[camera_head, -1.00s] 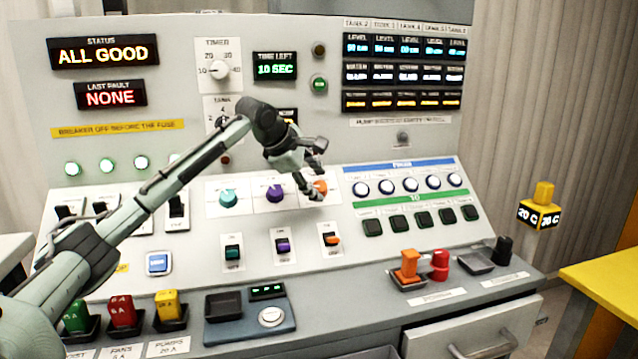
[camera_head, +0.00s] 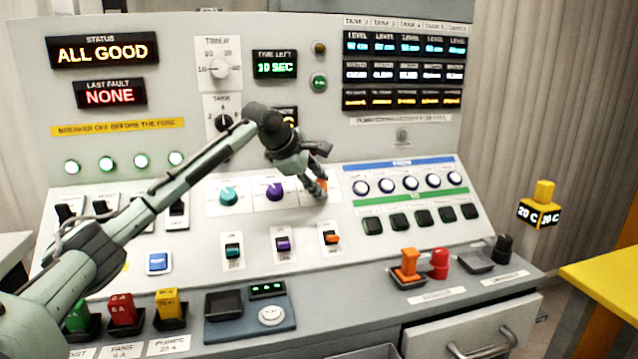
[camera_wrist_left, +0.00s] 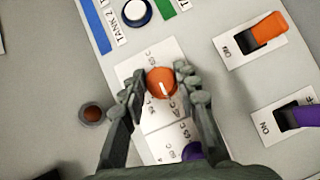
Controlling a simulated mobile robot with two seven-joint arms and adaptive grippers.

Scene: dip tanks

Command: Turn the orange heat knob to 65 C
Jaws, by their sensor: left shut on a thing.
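The orange heat knob (camera_wrist_left: 162,82) is on the sloped panel on a white scale plate, and its white pointer line shows in the left wrist view. In the head view the gripper (camera_head: 317,186) hides most of the knob (camera_head: 322,184). My right gripper is not in view.
A purple knob (camera_head: 275,191) and a teal knob (camera_head: 229,196) sit left of the gripper. An orange switch (camera_head: 332,238) is below it. Round blue-rimmed buttons (camera_head: 361,188) are just right. A yellow cube sign (camera_head: 539,213) reads 20 C.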

